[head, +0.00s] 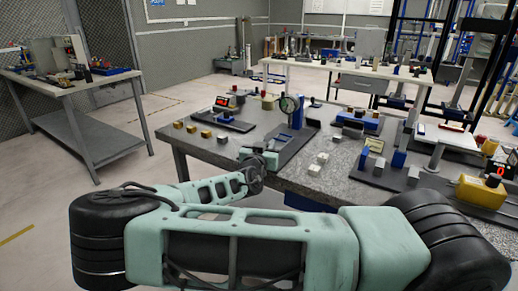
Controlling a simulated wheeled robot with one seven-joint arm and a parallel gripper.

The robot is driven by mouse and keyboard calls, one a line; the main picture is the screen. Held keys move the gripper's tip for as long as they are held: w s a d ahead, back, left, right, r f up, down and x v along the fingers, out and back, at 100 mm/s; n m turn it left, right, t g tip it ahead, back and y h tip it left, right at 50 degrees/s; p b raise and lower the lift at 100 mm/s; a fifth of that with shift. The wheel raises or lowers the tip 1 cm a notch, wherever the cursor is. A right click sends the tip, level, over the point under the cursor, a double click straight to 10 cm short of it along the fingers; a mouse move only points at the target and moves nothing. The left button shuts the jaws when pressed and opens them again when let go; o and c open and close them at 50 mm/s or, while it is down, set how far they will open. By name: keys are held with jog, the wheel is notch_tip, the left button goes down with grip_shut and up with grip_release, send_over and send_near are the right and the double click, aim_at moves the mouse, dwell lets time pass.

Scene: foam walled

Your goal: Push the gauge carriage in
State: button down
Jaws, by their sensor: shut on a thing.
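The gauge stand has a round dial gauge (289,105) beside a blue upright (298,113). It stands on a dark flat base plate (294,143) on the speckled grey bench. My gripper (268,157) is at the near left end of this plate, low and close to the bench top. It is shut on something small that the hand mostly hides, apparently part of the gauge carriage. The carriage's own outline and its contact with the jaws are too small to make out.
Several brass and grey blocks (205,133) lie left of my gripper. Pale blocks (318,164) lie just right of the plate. A red-display device (223,101) stands behind left. Blue-and-grey fixtures (398,160) and a yellow box (482,190) crowd the right.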

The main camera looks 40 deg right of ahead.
jog(key=shift+w+d, duration=0.1)
jog(key=shift+d, duration=0.25)
jog(key=c, duration=1.3)
grip_release()
jog(key=b+v, duration=0.2)
jog(key=v, duration=1.5)
jog(key=shift+a+b, duration=0.2)
jog(key=shift+b, duration=0.15)
jog(key=shift+o, duration=0.5)
